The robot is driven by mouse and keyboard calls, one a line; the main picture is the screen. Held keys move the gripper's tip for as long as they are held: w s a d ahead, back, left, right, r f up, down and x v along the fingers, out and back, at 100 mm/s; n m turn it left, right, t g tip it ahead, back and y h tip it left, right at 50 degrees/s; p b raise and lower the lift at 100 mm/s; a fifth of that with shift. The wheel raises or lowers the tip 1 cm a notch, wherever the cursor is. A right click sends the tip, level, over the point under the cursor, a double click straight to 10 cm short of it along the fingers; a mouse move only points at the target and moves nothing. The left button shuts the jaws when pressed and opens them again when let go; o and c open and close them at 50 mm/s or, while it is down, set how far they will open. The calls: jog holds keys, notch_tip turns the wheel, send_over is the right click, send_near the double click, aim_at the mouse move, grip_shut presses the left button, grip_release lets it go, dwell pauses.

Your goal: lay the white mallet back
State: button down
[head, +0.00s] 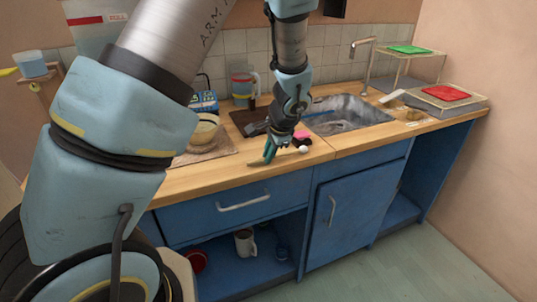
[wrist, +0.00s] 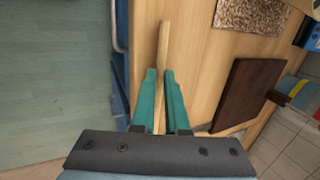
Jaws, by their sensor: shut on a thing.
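My gripper (head: 265,158) is low over the front edge of the wooden counter, left of the sink. In the wrist view its two teal fingers (wrist: 162,105) are shut on a pale wooden stick (wrist: 163,45), which appears to be the handle of the white mallet. The stick points out past the fingertips. In the head view a small white ball (head: 303,149) shows just right of the gripper, at the counter's front. It looks like the mallet's head, but the link to the stick is hidden. I cannot tell whether the mallet touches the counter.
A brown mat (head: 222,147) with a pot (head: 203,130) on it lies left of the gripper. A dark board (wrist: 243,95) lies behind, and a pink object (head: 302,135) is close by. The sink (head: 345,112) is to the right. A mug (head: 245,242) stands on the shelf below.

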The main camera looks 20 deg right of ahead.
jog(key=shift+f+b, duration=0.35)
jog(key=c, duration=0.9)
grip_release()
jog(key=shift+s+f, duration=0.1)
jog(key=shift+o, duration=0.3)
jog(key=shift+s, duration=0.1)
jog(key=shift+f, duration=0.15)
